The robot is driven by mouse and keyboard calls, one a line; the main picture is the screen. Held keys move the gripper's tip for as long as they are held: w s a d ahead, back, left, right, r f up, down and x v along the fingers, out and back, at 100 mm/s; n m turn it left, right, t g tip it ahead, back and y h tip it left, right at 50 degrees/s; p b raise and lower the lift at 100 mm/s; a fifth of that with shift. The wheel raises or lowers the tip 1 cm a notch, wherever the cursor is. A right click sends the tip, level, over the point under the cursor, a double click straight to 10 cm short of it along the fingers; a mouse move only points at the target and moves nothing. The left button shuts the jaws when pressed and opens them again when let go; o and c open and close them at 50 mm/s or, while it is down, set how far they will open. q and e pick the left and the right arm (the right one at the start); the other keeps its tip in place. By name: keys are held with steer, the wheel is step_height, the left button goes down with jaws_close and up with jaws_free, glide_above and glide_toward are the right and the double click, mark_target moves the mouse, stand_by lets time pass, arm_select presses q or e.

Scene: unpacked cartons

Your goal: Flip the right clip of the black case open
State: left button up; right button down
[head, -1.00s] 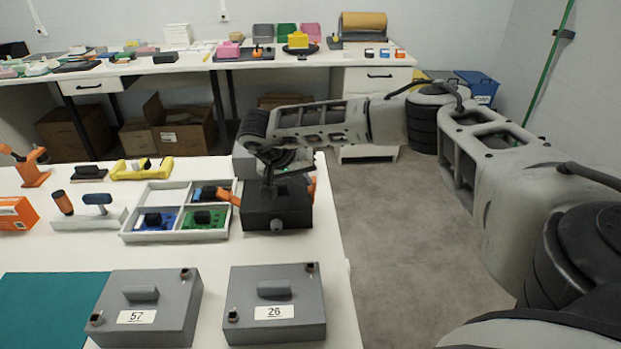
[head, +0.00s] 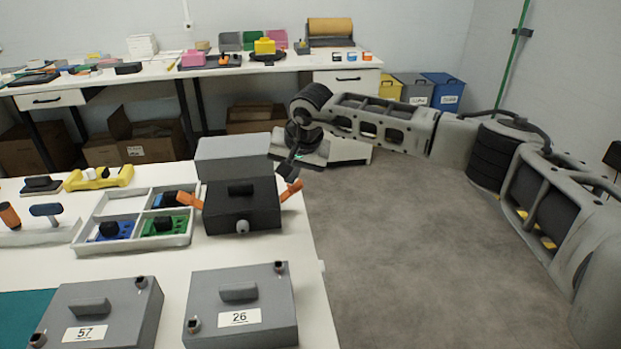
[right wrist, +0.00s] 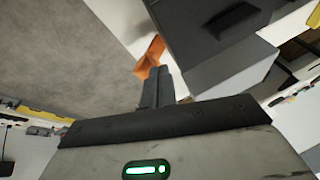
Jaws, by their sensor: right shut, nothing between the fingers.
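The black case (head: 252,219) stands on the near table, with a handle on its lid and a round knob on its front. Its left clip (head: 188,200) is orange and sticks outward. Its right clip (head: 291,190) is orange and slants up and out from the right side. My right gripper (head: 287,170) is just above the right clip, shut and empty. In the right wrist view the closed fingers (right wrist: 157,86) are right by the orange clip (right wrist: 150,58), beside the case (right wrist: 190,22); I cannot tell whether they touch. My left gripper is out of view.
A grey box (head: 235,157) stands right behind the case. A divided tray (head: 92,231) is to its left. Grey cases labelled 57 (head: 115,306) and 26 (head: 262,304) are in front. The table's right edge is close to the case, with open floor (head: 400,240) beyond.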

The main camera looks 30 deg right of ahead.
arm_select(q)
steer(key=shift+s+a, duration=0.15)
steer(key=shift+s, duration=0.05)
arm_select(e)
steer(key=shift+a+r, duration=0.1)
steer(key=shift+a, duration=0.1)
steer(key=shift+w+a+f+b, duration=0.2)
steer(key=shift+a+f+b, duration=0.15)
steer(key=shift+a, duration=0.2)
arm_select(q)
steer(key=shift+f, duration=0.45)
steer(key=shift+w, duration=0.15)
